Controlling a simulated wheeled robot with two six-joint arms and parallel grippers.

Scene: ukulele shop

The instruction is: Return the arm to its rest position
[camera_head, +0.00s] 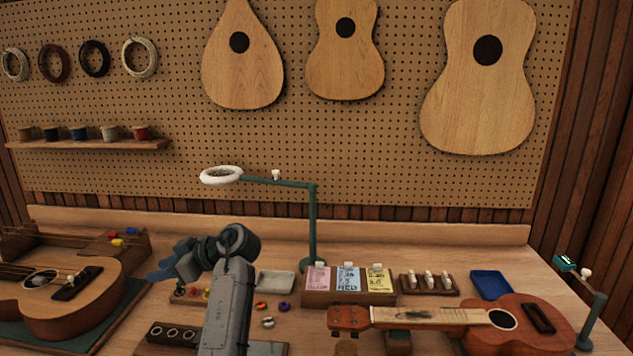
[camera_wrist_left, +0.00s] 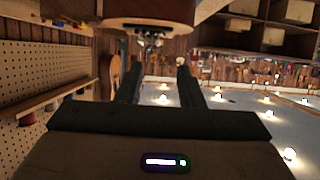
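My left arm (camera_head: 228,310) rises from the bottom of the head view and bends at the wrist. Its left gripper (camera_head: 163,270) points left over the bench, above the area between the left ukulele body (camera_head: 60,300) and the small parts. In the left wrist view the two dark fingers (camera_wrist_left: 158,82) stand apart with nothing held between them. Beyond them are a rounded wooden object (camera_wrist_left: 150,24) and the shop room. My right arm and gripper are not in view.
A green lamp post (camera_head: 312,225) stands behind the arm. Card boxes (camera_head: 348,298), a grey tray (camera_head: 276,282), a blue tray (camera_head: 490,285) and a reddish ukulele (camera_head: 515,335) lie to the right. A dark holed block (camera_head: 172,334) is close to the arm.

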